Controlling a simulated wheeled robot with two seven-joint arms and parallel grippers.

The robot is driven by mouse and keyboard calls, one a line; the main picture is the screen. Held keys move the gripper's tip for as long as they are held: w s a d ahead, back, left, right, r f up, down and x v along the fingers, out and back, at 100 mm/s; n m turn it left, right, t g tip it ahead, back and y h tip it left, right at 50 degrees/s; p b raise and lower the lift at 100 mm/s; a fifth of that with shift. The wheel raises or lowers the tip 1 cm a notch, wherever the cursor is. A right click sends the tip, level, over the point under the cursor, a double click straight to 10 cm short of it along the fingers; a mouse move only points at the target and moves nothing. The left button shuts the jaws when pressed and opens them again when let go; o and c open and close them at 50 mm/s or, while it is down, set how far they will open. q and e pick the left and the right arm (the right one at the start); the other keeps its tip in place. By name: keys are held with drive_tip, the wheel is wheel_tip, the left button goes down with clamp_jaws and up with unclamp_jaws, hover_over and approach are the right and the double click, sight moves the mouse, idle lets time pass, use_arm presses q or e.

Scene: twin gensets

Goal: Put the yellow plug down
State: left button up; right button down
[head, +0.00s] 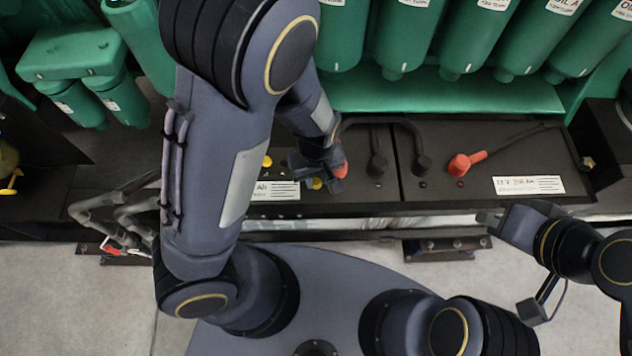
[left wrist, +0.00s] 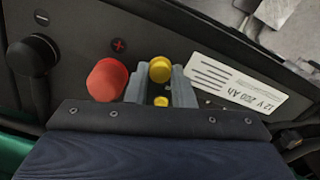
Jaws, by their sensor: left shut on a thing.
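The yellow plug (left wrist: 160,70) is between the fingertips of my left gripper (left wrist: 160,82) in the left wrist view, over the black battery top. My left gripper (head: 318,176) is shut on it. A smaller yellow piece (left wrist: 161,101) shows between the fingers, nearer the palm; I cannot tell whether it is a separate plug. In the head view a yellow spot (head: 316,184) shows by the left gripper, and another yellow piece (head: 267,161) is on the battery to its left. The gap under the held plug is not visible. My right gripper (head: 490,217) is over the battery tray's front edge, its jaw opening unclear.
A red terminal cap (left wrist: 107,80) stands close beside the left fingers, by a plus mark. A black terminal cap (left wrist: 33,65) is further left. A second battery (head: 480,180) with a red clamp (head: 466,162) is at right. Green cylinders (head: 405,35) stand behind.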

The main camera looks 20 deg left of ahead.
sight(316, 180)
use_arm(q)
wheel_tip(316, 180, down, 4)
drive_tip(key=shift+w+r, duration=0.15)
drive_tip(key=shift+r, duration=0.1)
drive_tip(key=shift+f+b, duration=0.15)
drive_tip(key=shift+b, duration=0.2)
drive_tip(key=o, duration=0.9)
drive_tip(key=shift+o, duration=0.2)
